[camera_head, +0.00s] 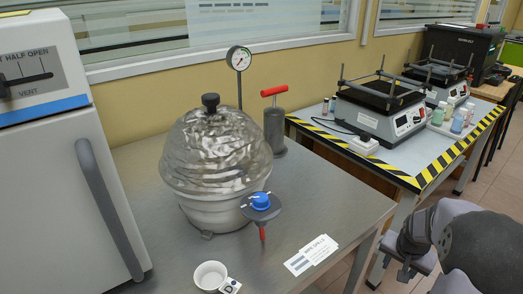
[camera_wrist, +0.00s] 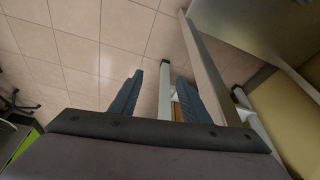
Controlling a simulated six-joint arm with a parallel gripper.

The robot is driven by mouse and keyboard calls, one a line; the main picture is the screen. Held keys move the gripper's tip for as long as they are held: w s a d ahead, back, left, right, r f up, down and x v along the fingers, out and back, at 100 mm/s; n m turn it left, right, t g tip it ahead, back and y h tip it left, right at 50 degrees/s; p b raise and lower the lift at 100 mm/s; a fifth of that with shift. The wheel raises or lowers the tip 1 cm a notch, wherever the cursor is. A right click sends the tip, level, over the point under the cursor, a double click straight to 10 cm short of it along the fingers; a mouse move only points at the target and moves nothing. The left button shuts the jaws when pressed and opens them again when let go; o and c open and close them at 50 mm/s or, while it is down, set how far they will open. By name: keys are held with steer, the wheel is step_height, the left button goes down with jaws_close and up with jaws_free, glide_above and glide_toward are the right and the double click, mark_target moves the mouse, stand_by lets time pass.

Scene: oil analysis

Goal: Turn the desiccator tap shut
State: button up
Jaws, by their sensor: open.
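The desiccator (camera_head: 216,165) is a domed, shiny vessel with a black knob on top, standing on the steel bench. Its tap (camera_head: 260,201) has a blue knob on a dark round disc at the vessel's front right, with a red-tipped piece below. In the wrist view my gripper (camera_wrist: 159,84) shows two blue-grey fingers spread apart with nothing between them. Past the fingers the wrist view shows tiled floor and bench legs, not the tap. In the head view my arm is at the lower right, clear of the bench and well right of the tap; the fingers are not visible there.
A pressure gauge (camera_head: 239,58) on a post and a red-handled pump (camera_head: 274,120) stand behind the desiccator. A white dish (camera_head: 210,275) and paper cards (camera_head: 311,254) lie in front. A white cabinet (camera_head: 60,160) is at left. A striped-edge table (camera_head: 400,165) holds shaker devices.

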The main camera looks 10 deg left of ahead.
steer(key=w+d+r+t+h+p, duration=0.1)
steer(key=w+d+r+p, duration=0.6)
steer(key=w+r, duration=0.1)
steer(key=w+a+r+n+t+p, duration=0.1)
steer(key=w+a+r+n+p, duration=0.25)
steer(key=a+r, duration=0.35)
steer(key=w+a+r+n+t+p, duration=0.1)
steer(key=w+a+r+n+p, duration=0.15)
steer(key=a+r+n, duration=0.4)
step_height(320, 180, up, 20)
steer(key=n+g+y+p, duration=0.3)
steer(key=n+g+p, duration=0.3)
steer(key=n+p, duration=0.75)
glide_above(261, 197)
steer(key=b, duration=0.2)
steer(key=shift+r+n, duration=0.1)
steer(key=shift+n, duration=0.55)
steer(key=shift+s, duration=0.1)
steer(key=shift+f+p, duration=0.8)
steer(key=shift+f, duration=2.95)
steer(key=c, duration=1.1)
